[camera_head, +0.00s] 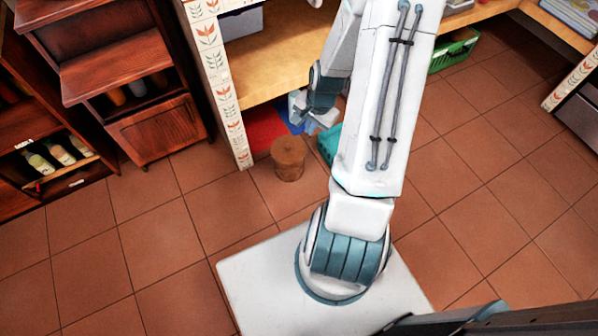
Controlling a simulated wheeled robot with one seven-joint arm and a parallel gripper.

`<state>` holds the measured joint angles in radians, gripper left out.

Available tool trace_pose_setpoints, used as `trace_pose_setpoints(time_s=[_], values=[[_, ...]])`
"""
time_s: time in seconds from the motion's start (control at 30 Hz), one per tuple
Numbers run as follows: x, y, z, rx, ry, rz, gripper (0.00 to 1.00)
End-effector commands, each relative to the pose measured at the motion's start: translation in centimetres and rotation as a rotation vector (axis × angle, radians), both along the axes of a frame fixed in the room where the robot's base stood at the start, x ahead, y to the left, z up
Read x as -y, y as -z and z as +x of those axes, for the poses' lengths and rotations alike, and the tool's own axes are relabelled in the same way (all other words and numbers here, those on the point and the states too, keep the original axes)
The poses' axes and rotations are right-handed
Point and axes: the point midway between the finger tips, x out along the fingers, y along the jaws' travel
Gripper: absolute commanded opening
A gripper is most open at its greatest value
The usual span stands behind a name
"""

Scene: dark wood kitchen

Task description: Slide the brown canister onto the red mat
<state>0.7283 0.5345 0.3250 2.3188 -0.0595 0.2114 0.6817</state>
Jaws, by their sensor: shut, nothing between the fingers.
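The brown canister (288,160) stands upright on the tiled floor just in front of the low wooden table. The red mat (264,130) lies on the floor beneath the table, behind and to the left of the canister. The canister's base appears to be on bare tile, in front of the mat. My gripper (306,118) is low under the table's edge, behind and slightly right of the canister. It is shut and empty. My arm hides part of the area to its right, and I cannot tell whether the gripper touches the canister.
A blue patch (291,117) adjoins the red mat on the right. A teal basket (327,146) stands right of the canister, partly hidden by my arm. A patterned table leg (229,108) stands left of the mat. A green crate (455,50) is farther right. Floor at front left is clear.

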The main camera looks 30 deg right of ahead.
Motion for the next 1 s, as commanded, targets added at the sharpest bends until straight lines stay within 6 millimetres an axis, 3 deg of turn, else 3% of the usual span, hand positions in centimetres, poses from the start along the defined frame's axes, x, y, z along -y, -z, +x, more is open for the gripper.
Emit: trace_pose_setpoints(time_s=[0.03, 0.1, 0.5, 0.8, 1.0], values=[[0.6, 3.6, -0.2, -0.003, 0.069, 0.039, 0.00], [1.2, 6.9, -0.2, 0.004, 0.161, 0.083, 0.00], [2.5, 24.2, -0.5, 0.077, 0.755, 0.379, 0.00], [2.8, 34.6, 0.1, 0.161, 1.270, 0.631, 0.00], [3.3, 39.2, 0.8, 0.219, 1.588, 0.783, 0.00]])
